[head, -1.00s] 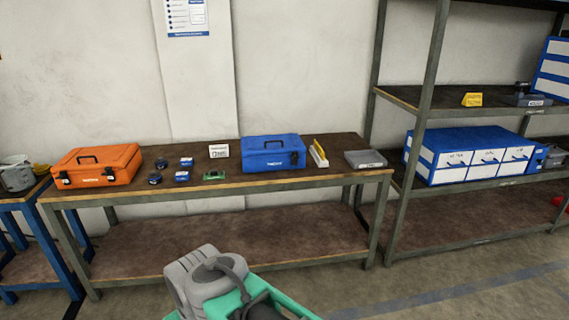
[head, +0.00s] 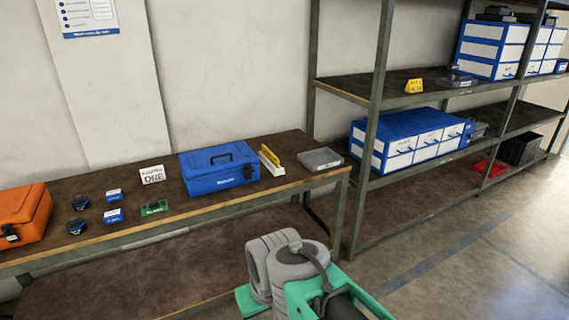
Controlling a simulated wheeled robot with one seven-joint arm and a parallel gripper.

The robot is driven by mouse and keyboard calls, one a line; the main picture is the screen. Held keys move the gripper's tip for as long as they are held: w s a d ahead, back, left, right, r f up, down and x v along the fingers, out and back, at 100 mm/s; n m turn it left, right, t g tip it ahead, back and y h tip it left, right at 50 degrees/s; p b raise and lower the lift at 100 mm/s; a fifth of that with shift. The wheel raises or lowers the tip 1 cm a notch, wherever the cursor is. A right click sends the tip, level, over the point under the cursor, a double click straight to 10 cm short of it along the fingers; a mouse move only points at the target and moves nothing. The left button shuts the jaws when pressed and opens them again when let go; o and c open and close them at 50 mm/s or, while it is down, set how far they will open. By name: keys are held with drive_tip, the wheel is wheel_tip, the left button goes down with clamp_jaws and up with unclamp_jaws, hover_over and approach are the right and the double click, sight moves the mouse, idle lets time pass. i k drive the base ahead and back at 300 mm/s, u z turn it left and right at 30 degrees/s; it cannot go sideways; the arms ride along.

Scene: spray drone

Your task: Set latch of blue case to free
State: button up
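The blue case (head: 220,168) sits closed on the workbench, right of the bench's middle, with its handle on the lid. A dark latch (head: 248,172) shows at the right end of its front face; its setting is too small to tell. A grey and green part of my arm shows at the bottom, in front of the bench and well apart from the case. My gripper's fingers cannot be made out.
The workbench (head: 110,252) also holds an orange case (head: 22,215), small blue and black items, a green board (head: 154,208), a white sign (head: 152,175), a yellow-edged holder (head: 271,160) and a grey tray (head: 320,159). A shelf rack stands right; floor (head: 450,270) is open before it.

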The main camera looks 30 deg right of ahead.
sight(247, 167)
drive_tip(key=i, duration=1.05)
drive_tip(key=u, duration=0.55)
